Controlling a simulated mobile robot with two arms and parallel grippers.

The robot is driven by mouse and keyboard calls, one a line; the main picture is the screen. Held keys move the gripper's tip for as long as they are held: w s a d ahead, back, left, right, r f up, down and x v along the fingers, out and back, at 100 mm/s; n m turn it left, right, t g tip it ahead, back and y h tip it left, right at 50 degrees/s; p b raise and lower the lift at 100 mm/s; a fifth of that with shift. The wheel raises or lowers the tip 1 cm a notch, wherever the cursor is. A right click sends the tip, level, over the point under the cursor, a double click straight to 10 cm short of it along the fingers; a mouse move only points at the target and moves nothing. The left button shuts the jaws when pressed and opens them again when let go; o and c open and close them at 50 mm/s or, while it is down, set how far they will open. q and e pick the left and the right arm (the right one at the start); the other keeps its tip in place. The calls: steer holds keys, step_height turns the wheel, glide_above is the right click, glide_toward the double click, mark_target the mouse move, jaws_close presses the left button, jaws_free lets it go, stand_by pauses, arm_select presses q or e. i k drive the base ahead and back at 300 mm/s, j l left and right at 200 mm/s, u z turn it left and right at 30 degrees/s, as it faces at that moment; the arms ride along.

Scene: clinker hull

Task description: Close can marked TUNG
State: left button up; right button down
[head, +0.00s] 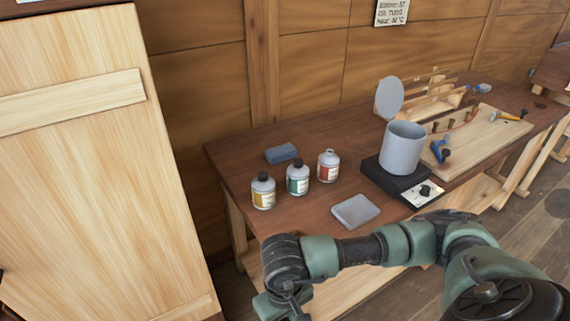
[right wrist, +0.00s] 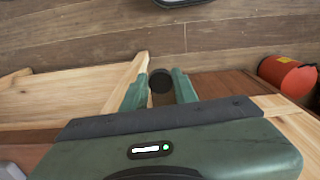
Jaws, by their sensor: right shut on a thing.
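Three cans stand on the bench: a yellow-labelled can (head: 263,192) and a green-labelled can (head: 298,179), both with black caps, and a red-labelled can (head: 327,167) with no black cap on its neck. The label words are too small to read. My right gripper (right wrist: 160,92) is shut on a small round black cap (right wrist: 161,79) in the right wrist view. In the head view my right arm crosses in front of the bench, its hand low at the front, apart from the cans. My left gripper is not in view.
A grey pot (head: 403,148) stands on a black hot plate (head: 378,178), a round lid (head: 389,97) upright behind it. A blue block (head: 281,153) and a grey pad (head: 355,211) lie near the cans. A tool board (head: 480,137) is at right. A red cylinder (right wrist: 288,75) shows in the wrist view.

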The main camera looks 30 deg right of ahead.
mark_target(328, 162)
steer(key=l+u, duration=0.2)
steer(key=l, duration=0.25)
steer(key=k+l+u, duration=0.2)
steer(key=l, duration=0.2)
steer(key=k+l+u, duration=0.2)
steer(key=l, duration=0.25)
steer(key=l+u, duration=0.2)
steer(key=l, duration=0.2)
steer(key=k+l+u, duration=0.2)
steer(key=k+l, duration=0.2)
steer(key=l, duration=0.15)
steer(key=k+l, duration=0.2)
steer(key=l, duration=0.2)
steer(key=k+l, duration=0.2)
steer(key=l, duration=0.15)
steer(key=k+l, duration=0.2)
steer(key=l, duration=0.15)
